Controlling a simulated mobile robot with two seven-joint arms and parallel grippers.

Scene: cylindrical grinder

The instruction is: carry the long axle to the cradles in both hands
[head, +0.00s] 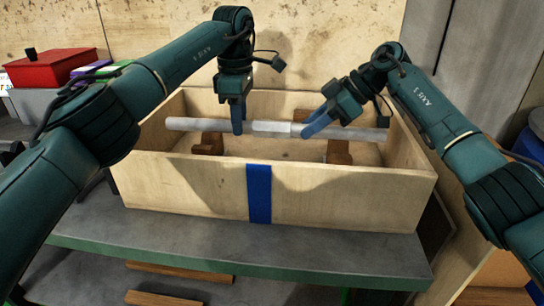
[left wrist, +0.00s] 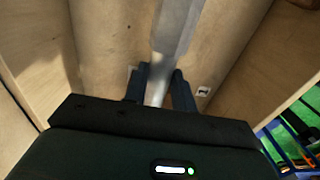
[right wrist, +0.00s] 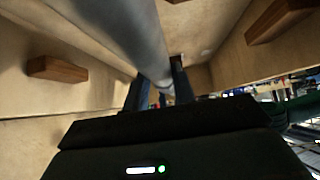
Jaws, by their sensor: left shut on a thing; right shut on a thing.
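The long axle (head: 272,127) is a grey metal bar with a thicker middle, lying lengthwise across a wooden crate. My left gripper (head: 238,128) points down and is shut on it left of the middle. My right gripper (head: 308,130) comes in at a slant and is shut on it right of the middle. The axle runs between the fingers in the left wrist view (left wrist: 168,40) and right wrist view (right wrist: 135,35). Brown wooden cradles, left (head: 208,145) and right (head: 338,151), are inside the crate under the axle. I cannot tell whether the axle touches them.
The open crate (head: 185,184), with a blue band (head: 259,195) on its front, stands on a grey bench (head: 300,250). Its walls surround the axle closely. A red box (head: 52,69) is at the back left. A wooden panel rises behind.

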